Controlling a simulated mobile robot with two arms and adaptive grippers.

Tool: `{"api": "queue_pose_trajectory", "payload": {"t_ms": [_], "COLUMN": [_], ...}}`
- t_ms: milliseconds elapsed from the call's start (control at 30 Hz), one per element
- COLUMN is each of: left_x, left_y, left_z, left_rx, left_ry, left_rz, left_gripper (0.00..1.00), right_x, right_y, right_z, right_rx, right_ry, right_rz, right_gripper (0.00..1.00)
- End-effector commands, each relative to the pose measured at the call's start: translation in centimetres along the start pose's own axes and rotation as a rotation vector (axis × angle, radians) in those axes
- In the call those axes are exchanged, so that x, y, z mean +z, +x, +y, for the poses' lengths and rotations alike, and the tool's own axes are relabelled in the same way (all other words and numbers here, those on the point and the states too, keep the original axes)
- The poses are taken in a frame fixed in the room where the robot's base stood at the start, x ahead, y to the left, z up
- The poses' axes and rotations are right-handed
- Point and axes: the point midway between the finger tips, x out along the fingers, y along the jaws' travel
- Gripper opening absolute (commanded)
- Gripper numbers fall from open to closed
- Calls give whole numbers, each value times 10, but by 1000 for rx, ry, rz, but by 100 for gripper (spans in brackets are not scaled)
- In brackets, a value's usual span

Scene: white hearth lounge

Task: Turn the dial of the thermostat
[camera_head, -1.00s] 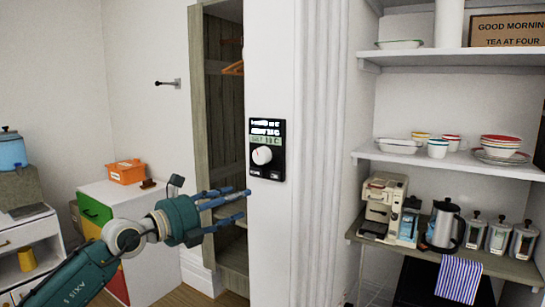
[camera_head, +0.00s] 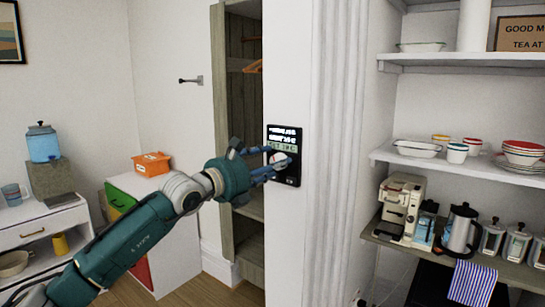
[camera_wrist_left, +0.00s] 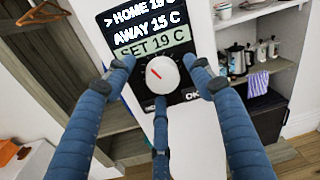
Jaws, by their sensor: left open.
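The black thermostat (camera_head: 285,137) is fixed on the white wall pillar in the head view. Its screen in the left wrist view reads HOME, AWAY 15 C and SET 19 C. The white round dial (camera_wrist_left: 162,75) has a red mark pointing to the upper left. My left gripper (camera_head: 270,165) is in front of the thermostat, its blue fingers partly hiding the dial in the head view. In the left wrist view the fingers of the open left gripper (camera_wrist_left: 160,85) are spread around the dial, two above at the sides and one below. Contact cannot be told. My right gripper is not in view.
A wooden wardrobe (camera_head: 226,130) stands open left of the pillar. Shelves with dishes, a coffee maker (camera_head: 400,208) and a kettle (camera_head: 461,230) are on the right. A cabinet with an orange box (camera_head: 152,163) stands at left.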

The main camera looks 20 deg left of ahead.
Motion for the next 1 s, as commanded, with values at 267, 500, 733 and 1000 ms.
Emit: {"api": "queue_pose_trajectory", "payload": {"t_ms": [267,500,733,1000], "left_x": [-1,-1,1,-1], "left_y": [6,6,5,5], "left_z": [0,0,0,0], "left_rx": [-1,0,0,0], "left_ry": [1,0,1,152], "left_rz": [0,0,-3,-3], "left_gripper": [53,23,8,8], "right_x": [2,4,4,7], "right_y": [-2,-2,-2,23], "right_z": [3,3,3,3], "right_rx": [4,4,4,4], "right_ry": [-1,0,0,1], "right_rz": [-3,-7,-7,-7], "right_gripper": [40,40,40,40]}}
